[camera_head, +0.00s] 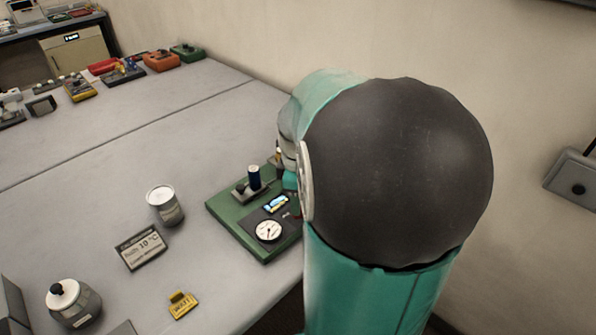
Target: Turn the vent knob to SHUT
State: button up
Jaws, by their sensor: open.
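The green board (228,216) lies on the table, left of my arm. It carries a dark blue cylinder (254,177) standing upright on a grey block, a round white dial gauge (268,231) with a dark needle, and a small blue-lit display (276,204). A small dark round part (239,188) sits beside the cylinder; I cannot tell whether it is the vent knob. My arm covers the board's right side, and no SHUT mark is readable. Small dark and teal parts show at the arm's left edge, but I cannot make out my gripper's fingertips.
Several devices (122,72) line the table's far end. A wall is behind; a grey wall box (577,181) is at right.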

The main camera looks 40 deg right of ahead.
notch_tip(320, 180, up, 11)
jog(key=shift+f, duration=0.15)
dwell(0.5)
